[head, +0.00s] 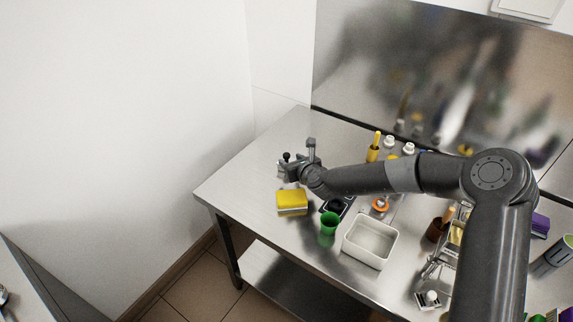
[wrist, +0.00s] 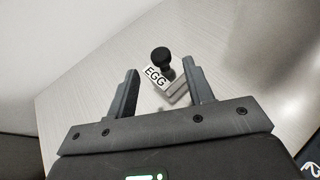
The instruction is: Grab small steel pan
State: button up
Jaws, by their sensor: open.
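A small steel block-like thing (wrist: 177,94) with a white "EGG" label and a black knob is on the metal table in the wrist view. It may be the small steel pan, but I cannot tell for sure. In the head view only its black knob (head: 286,157) shows clearly, beside my gripper (head: 298,160). In the wrist view my gripper (wrist: 162,72) is open, with one finger on each side of the thing. I see no clear contact with the fingers.
A yellow sponge (head: 292,200), a green cup (head: 329,224) and a white rectangular tub (head: 369,242) stand nearer the front edge of the steel table (head: 240,185). Bottles (head: 409,149) stand at the back. The table's left end is clear, with a wall beyond.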

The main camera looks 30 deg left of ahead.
aim_at(288, 157)
jog(key=shift+x, duration=2.65)
jog(key=shift+w, duration=0.1)
jog(key=shift+c, duration=0.3)
grip_shut()
jog(key=shift+r, duration=0.1)
